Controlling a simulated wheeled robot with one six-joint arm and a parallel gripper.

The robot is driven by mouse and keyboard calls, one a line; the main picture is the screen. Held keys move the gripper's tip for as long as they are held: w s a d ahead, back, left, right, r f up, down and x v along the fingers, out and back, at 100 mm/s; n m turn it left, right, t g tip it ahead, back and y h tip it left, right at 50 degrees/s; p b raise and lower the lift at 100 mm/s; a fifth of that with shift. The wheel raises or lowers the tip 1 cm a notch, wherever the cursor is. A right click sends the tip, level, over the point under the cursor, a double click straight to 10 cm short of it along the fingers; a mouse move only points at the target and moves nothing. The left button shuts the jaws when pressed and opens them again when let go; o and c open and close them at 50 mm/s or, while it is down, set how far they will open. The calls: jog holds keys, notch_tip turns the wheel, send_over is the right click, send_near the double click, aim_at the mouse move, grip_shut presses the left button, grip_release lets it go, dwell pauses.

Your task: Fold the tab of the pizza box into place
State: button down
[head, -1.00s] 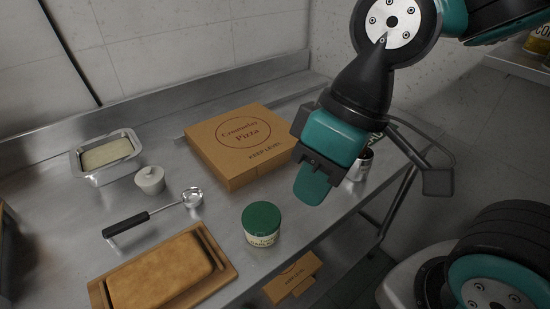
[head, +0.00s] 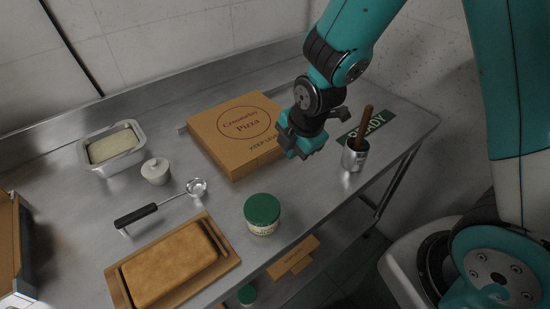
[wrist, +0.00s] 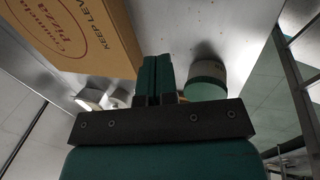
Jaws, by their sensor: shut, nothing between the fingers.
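The cardboard pizza box (head: 231,158) lies on the steel counter with its printed lid down flat. It also fills the upper left of the wrist view (wrist: 116,42). I cannot make out its tab. My gripper (head: 296,151) is at the box's right end and hides part of that end in the head view. In the wrist view the two green fingers (wrist: 155,78) are together with nothing between them, beside the box's edge. I cannot tell whether they touch it.
A green-lidded tub (head: 262,213) stands in front of the box. A metal cup (head: 355,156) with a wooden handle stands right, by a green READY sign (head: 377,126). A ladle (head: 160,207), small white pot (head: 155,172), steel pan (head: 84,158) and board (head: 228,262) occupy the left.

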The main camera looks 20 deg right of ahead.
aim_at(272, 168)
jog(key=p+x, duration=0.1)
jog(key=x, duration=0.8)
jog(key=shift+f, duration=0.25)
jog(key=shift+w+a+f+p, duration=0.1)
jog(key=shift+w+a+p, duration=0.15)
jog(key=shift+w, duration=0.4)
jog(key=shift+w+a+f+p, duration=0.1)
jog(key=shift+w+a+p, duration=0.15)
jog(key=shift+w, duration=0.35)
jog(key=shift+w+a+f+p, duration=0.15)
jog(key=shift+w+p, duration=0.15)
jog(key=shift+w, duration=0.35)
jog(key=shift+r, duration=0.1)
